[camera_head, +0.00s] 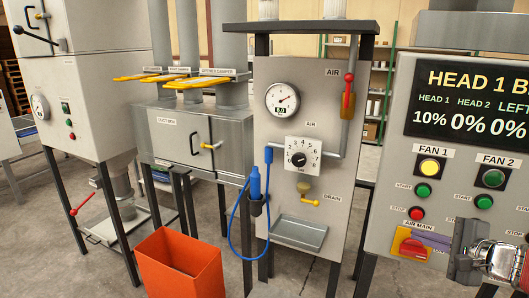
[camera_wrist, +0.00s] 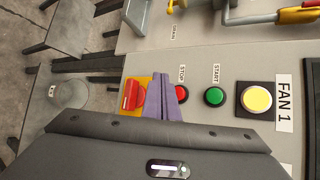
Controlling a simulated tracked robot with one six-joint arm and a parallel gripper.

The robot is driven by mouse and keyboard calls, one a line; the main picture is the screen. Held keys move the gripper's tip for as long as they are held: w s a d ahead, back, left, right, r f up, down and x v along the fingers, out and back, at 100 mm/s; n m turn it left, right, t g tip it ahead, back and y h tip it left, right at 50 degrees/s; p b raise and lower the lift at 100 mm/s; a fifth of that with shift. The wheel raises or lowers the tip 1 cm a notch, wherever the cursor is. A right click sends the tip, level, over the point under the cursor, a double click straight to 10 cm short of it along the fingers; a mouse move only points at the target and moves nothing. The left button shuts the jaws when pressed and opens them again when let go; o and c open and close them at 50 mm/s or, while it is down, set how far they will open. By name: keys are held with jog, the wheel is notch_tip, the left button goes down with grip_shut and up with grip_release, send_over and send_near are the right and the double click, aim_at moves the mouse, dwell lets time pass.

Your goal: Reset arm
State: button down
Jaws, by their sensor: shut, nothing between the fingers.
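My gripper (camera_head: 462,258) is at the bottom right of the head view, in front of the control panel (camera_head: 385,165). In the wrist view its purple fingers (camera_wrist: 163,82) are together with nothing between them. They appear beside the red AIR MAIN rotary switch (camera_wrist: 132,95) on its yellow plate. The switch also shows in the head view (camera_head: 412,245), just left of my gripper. Whether the fingers touch the switch cannot be told.
The panel carries a red stop button (camera_head: 416,213), a green start button (camera_head: 423,190) and a lit yellow FAN 1 lamp (camera_head: 429,167). Left stand the air station (camera_head: 270,140) with a blue hose (camera_head: 233,225), and an orange bin (camera_head: 180,265) on the floor.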

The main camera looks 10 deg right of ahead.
jog(key=s+a+f+n+g+y, duration=0.15)
jog(key=a+n, duration=0.25)
jog(key=a, duration=0.6)
jog(key=a+n+g+y, duration=0.1)
jog(key=a+n+g, duration=0.25)
jog(key=a, duration=0.55)
jog(key=s+a+f+n+g+h, duration=0.1)
jog(key=s+a+n+h, duration=0.3)
jog(key=s+a+n, duration=0.8)
jog(key=shift+s+a+f+n+g, duration=0.15)
jog(key=shift+s+f+n+g, duration=0.1)
jog(key=shift+f+n+g, duration=0.35)
